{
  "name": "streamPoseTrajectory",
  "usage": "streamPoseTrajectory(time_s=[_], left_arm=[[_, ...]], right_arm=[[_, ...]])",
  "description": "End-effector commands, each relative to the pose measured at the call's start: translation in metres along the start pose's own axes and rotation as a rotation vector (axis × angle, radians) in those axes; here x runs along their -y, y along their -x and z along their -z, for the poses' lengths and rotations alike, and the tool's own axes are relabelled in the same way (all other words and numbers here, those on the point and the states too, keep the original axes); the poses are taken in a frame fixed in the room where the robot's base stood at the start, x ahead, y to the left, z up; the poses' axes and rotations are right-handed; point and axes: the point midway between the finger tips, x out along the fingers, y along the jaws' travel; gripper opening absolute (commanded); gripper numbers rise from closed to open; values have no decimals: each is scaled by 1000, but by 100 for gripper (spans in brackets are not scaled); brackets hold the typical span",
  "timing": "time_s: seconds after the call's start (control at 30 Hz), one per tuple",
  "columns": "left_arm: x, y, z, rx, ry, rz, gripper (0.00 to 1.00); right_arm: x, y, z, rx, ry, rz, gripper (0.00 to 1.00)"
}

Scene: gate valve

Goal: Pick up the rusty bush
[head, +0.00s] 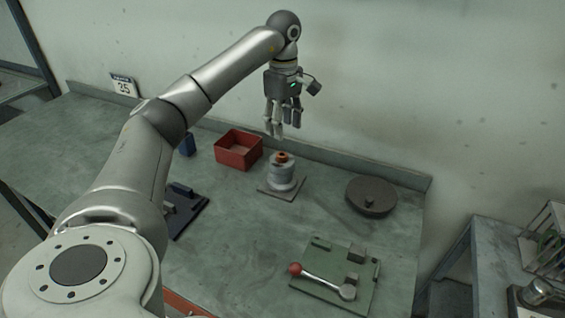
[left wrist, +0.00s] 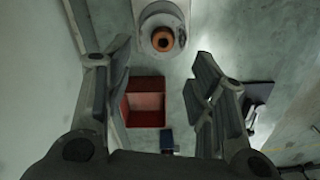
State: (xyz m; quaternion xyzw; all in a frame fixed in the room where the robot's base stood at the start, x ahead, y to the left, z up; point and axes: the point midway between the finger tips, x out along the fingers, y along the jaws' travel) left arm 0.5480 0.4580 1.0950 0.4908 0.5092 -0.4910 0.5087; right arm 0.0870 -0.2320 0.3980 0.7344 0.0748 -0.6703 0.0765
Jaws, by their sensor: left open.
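The rusty bush (head: 282,157) is a small orange-brown ring on top of a pale grey cylindrical valve body (head: 281,172), which stands on a square plate. In the left wrist view the rusty bush (left wrist: 162,39) shows at the top centre, a round ring with a dark hole, in the valve body's round top. My left gripper (head: 283,130) hangs fingers down above and slightly behind the bush, apart from it. In the left wrist view its two fingers (left wrist: 165,85) are spread wide with nothing between them. My right gripper is not in view.
A red open box (head: 238,151) stands left of the valve body. A dark round disc (head: 371,196) lies to the right. A green board (head: 336,276) with a red-knobbed lever is at the front. A dark fixture (head: 185,210) lies at left. Bare bench separates them.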

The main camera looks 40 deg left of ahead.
Motion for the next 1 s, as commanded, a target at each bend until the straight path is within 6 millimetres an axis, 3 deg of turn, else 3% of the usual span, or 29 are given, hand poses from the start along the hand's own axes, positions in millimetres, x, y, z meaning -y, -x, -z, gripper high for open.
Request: streamPoseTrajectory(time_s=[0.1, 0.37, 0.7, 1.0], left_arm=[[1, -19, 1, -1, 2, 4, 51], [2, -40, 0, 0, 1, 3, 51], [4, -83, 0, 0, 1, 3, 51], [4, -88, 0, 0, 1, 0, 50]], right_arm=[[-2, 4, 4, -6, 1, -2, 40], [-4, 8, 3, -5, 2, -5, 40], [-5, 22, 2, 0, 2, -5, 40], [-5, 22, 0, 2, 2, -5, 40]])
